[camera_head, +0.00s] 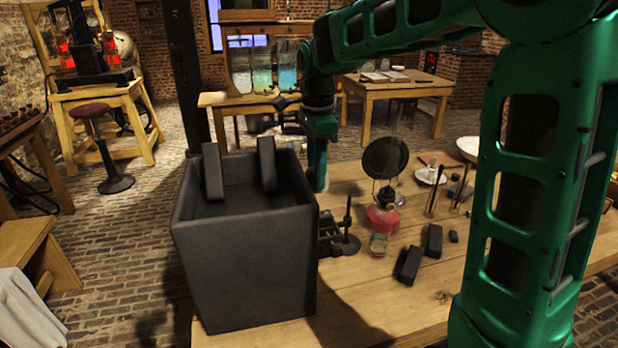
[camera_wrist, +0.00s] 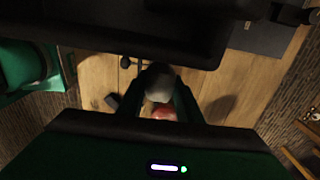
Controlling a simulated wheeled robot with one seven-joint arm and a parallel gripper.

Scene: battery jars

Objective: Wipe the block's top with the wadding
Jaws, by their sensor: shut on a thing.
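My gripper (camera_wrist: 160,92) is shut on a pale grey wad, the wadding (camera_wrist: 158,76), which shows between its fingertips in the wrist view. In the head view my green wrist comes down behind the right rim of a big dark open box, and the fingers and wadding are hidden there. Two dark blocks lie on the wooden table: one (camera_head: 410,265) nearer the front, the other (camera_head: 433,240) just behind it. I cannot tell which block the task means. The wadding is not seen touching either one.
The big dark box (camera_head: 245,265) stands at the table's left end, two dark bars upright inside. Bare table (camera_head: 390,310) shows at the front.

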